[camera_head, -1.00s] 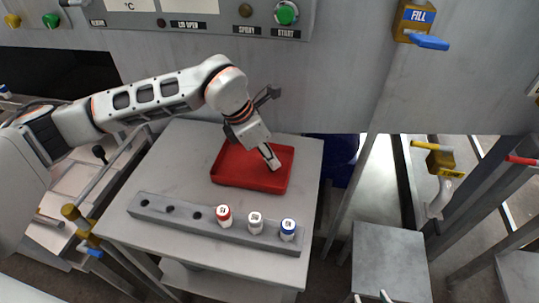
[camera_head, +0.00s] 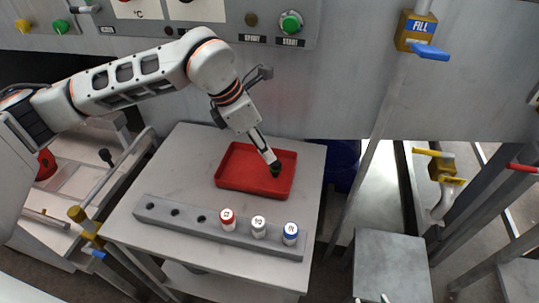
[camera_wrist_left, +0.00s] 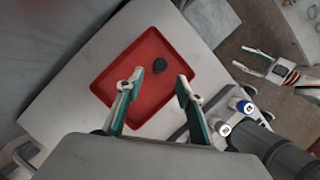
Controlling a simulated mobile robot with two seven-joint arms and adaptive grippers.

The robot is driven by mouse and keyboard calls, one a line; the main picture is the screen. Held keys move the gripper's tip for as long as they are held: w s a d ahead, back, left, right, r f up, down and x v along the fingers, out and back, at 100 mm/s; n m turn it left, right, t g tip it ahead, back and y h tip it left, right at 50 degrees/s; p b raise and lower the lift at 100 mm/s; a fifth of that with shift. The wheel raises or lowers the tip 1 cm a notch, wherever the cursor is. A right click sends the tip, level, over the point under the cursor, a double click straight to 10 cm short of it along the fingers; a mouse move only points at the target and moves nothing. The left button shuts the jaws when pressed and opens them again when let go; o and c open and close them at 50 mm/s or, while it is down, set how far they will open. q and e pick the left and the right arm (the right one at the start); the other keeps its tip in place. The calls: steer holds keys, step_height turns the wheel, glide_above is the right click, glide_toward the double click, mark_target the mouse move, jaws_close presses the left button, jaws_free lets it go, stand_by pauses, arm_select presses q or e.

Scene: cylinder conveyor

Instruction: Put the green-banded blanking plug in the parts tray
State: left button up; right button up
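The red parts tray (camera_head: 230,180) lies on the grey table and also shows in the left wrist view (camera_wrist_left: 110,82). A dark greenish plug (camera_head: 276,169) is inside it, near its right side; I cannot clearly make out its band. In the left wrist view the plug (camera_wrist_left: 159,65) appears to rest on the tray floor beyond my fingertips. My left gripper (camera_head: 271,157) points down just over the plug; its fingers (camera_wrist_left: 157,82) are spread apart with nothing between them. My right gripper (camera_wrist_left: 240,58) is open and empty, off the table's edge.
A grey rack (camera_head: 185,230) stands along the table's front, with several holes. It holds a red-banded plug (camera_head: 227,219), a white one (camera_head: 258,227) and a blue-banded one (camera_head: 290,233). Its left holes are empty. The machine panel (camera_head: 300,80) rises behind the table.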

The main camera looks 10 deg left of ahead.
arm_select(q)
steer(key=v, duration=0.4)
steer(key=shift+s+a+r, duration=0.1)
steer(key=shift+a+r, duration=0.05)
steer(key=shift+r, duration=0.2)
